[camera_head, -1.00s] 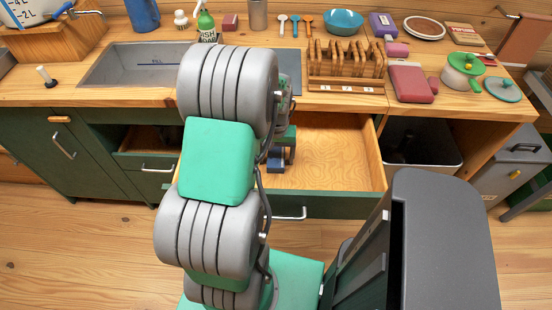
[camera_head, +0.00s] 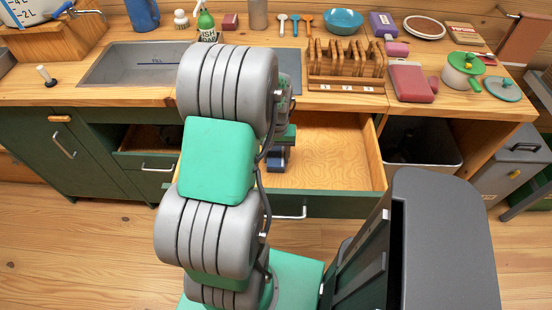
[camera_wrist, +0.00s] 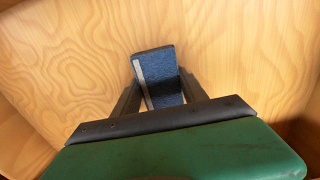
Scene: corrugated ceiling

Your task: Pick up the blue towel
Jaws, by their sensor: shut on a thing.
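The blue towel (camera_wrist: 158,70) is a dark blue folded piece with a pale strip along its left side. In the wrist view it stands between the two fingers of my gripper (camera_wrist: 158,92), which is shut on it. Bare drawer wood surrounds it in that view. In the head view a small part of the blue towel (camera_head: 276,163) shows beside my arm, inside the open drawer (camera_head: 330,150). My arm hides the left part of the drawer, and my fingertips are hidden there. I cannot tell whether the towel touches the drawer floor.
A grey bin (camera_head: 425,150) stands right of the drawer.

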